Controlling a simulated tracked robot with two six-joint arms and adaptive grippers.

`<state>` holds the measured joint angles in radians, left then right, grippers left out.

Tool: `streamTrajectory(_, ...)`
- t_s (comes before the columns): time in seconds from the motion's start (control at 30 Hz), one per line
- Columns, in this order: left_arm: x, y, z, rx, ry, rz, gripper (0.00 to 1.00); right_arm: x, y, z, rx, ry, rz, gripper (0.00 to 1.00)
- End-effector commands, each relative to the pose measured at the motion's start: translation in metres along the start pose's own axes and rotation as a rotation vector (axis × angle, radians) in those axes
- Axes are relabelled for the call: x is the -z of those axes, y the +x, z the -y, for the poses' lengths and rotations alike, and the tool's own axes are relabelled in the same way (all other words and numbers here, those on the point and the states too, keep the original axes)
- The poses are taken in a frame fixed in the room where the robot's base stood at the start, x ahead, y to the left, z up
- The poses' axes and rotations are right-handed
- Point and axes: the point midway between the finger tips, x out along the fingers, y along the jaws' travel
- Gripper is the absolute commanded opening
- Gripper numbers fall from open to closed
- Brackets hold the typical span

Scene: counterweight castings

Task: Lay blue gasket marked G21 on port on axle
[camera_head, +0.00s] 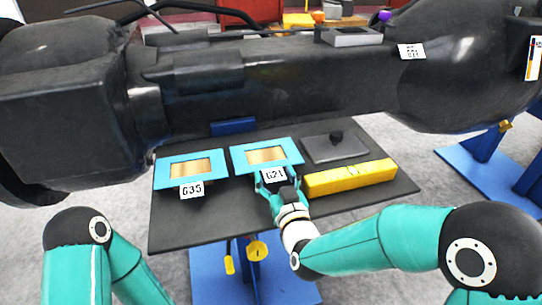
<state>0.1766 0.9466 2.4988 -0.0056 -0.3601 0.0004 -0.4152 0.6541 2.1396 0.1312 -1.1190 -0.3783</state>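The blue gasket marked G21 (239,161) is a flat frame with a tan centre, on the dark table, its white label at the front edge. My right gripper (276,179) is at that front edge. Its fingers appear spread either side of the label; the fingertips are partly hidden, and I see no clear grasp. The black axle casting (300,75) spans the view behind the table. A grey rectangular frame (352,37) on top of it looks like the port. My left arm shows at the lower left, but its gripper is out of view.
A second blue gasket marked G35 (163,173) lies left of G21. A yellow bar (350,178) and a grey plate with a black knob (335,149) are to the right on the table (210,222). Orange (318,16) and purple (384,15) knobs flank the grey frame.

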Motion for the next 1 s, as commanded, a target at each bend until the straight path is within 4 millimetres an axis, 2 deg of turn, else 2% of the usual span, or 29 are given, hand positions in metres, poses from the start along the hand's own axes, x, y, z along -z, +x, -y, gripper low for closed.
streamTrajectory(0.03,0.0,0.0,0.0,0.0,0.0,0.0,0.4,0.0,0.0,0.0,0.0,0.0,0.0,0.55)
streamTrajectory(0.2,0.0,0.0,0.0,0.0,0.0,0.0,0.4,0.0,0.0,0.0,0.0,0.0,0.0,0.28)
streamTrajectory(0.57,0.0,0.0,0.0,0.0,0.0,0.0,0.4,0.001,0.0,0.0,-0.001,0.0,-0.001,0.27)
streamTrajectory(0.97,0.0,-0.004,-0.001,0.0,0.0,0.0,0.4,0.018,0.0,0.001,0.001,-0.001,-0.002,0.27)
streamTrajectory(1.0,0.0,-0.001,0.0,0.0,-0.001,0.0,0.4,0.014,-0.001,0.001,0.002,-0.001,-0.001,0.27)
